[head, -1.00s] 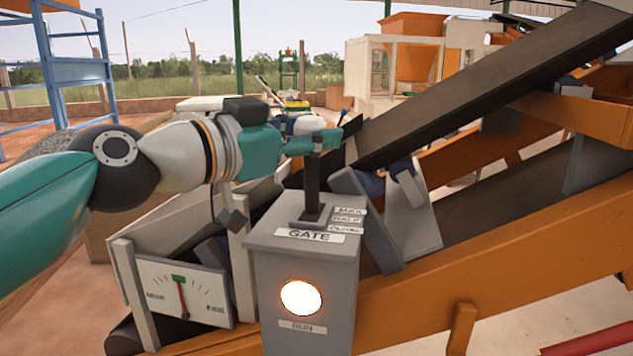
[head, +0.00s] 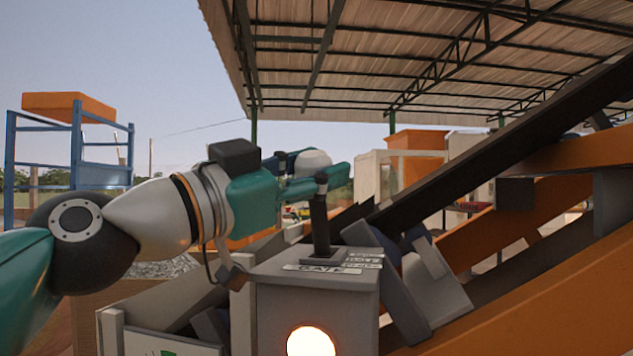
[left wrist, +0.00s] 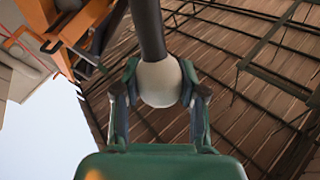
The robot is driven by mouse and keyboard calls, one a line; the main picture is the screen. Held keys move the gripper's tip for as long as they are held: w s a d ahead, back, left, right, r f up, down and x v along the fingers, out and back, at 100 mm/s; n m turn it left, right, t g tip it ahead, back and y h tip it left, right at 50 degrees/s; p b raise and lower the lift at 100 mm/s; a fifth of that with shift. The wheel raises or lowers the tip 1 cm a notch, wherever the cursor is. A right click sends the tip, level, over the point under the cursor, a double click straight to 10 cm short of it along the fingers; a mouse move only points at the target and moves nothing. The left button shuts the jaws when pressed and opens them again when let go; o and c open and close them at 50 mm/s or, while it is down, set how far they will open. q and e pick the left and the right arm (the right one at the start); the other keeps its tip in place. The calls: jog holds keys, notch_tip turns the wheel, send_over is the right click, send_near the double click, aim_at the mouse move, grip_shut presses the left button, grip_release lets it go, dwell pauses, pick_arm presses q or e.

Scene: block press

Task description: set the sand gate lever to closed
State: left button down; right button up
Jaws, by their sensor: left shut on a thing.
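The sand gate lever (head: 319,225) is a dark shaft standing nearly upright on the grey gate box (head: 272,305). Its pale round knob (head: 313,158) shows at the top, partly behind a finger. My left gripper (head: 327,170) is shut on the knob. In the left wrist view the knob (left wrist: 160,84) sits between both fingers, with the dark shaft (left wrist: 148,28) running from it. A GATE label (head: 322,269) lies at the slot's front and small position labels (head: 363,258) lie to its right. I cannot read which label the lever matches. My right gripper is not in view.
A lit white round button (head: 310,342) is on the box front. Grey plates (head: 435,278) and a dark sloping conveyor (head: 490,130) with orange beams (head: 500,325) stand to the right. A blue frame (head: 75,160) stands far left. A roof is overhead.

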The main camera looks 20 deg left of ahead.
pick_arm(q)
jog(key=shift+f, duration=0.15)
jog(key=c, duration=1.1)
grip_release()
jog(key=o, duration=0.5)
jog(key=shift+s, duration=0.1)
jog(key=shift+c, duration=0.2)
jog(key=v, duration=1.2)
